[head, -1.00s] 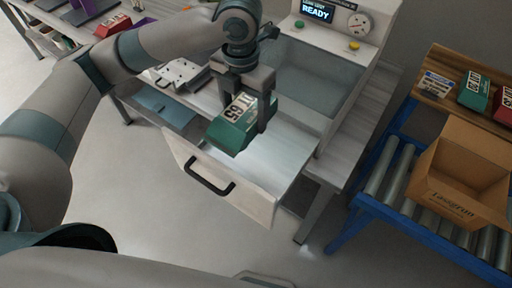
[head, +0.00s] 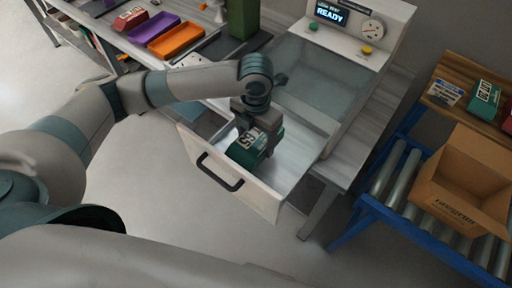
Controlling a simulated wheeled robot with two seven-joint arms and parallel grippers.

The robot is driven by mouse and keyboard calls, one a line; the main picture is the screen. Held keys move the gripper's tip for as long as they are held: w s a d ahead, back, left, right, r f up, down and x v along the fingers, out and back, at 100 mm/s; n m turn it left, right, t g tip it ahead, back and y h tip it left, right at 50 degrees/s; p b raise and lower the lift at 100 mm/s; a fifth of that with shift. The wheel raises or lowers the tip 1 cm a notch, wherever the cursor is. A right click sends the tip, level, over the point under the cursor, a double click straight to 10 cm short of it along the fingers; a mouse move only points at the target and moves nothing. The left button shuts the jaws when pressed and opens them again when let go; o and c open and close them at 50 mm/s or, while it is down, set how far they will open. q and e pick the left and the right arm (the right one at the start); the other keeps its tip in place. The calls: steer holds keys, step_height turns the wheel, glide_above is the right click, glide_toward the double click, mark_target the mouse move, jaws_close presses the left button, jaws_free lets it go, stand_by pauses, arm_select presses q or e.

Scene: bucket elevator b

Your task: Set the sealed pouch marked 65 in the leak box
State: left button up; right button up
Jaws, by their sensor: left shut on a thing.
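The green pouch marked 65 (head: 246,153) is low inside the open drawer of the leak box (head: 292,190). My left gripper (head: 262,139) is shut on the pouch from above. I cannot tell whether the pouch touches the drawer floor. The leak box body (head: 318,83) stands behind the drawer, with a clear lid and a display (head: 331,14) reading READY. The drawer has a black handle (head: 219,172) on its front. My right gripper is not in view.
An open cardboard box (head: 462,185) stands on a blue-framed roller conveyor (head: 392,170) at the right. Another green pouch (head: 484,97) lies on a wooden shelf behind it. Purple (head: 154,27) and orange (head: 176,40) trays and a red pouch (head: 130,18) sit at the upper left.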

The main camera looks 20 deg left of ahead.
arm_select(q)
steer(key=shift+f, duration=1.35)
steer(key=shift+f+p, duration=0.85)
steer(key=shift+f, duration=1.1)
steer(key=o, duration=0.8)
steer(key=shift+f, duration=0.15)
steer(key=shift+o, duration=0.2)
steer(key=shift+r, duration=0.2)
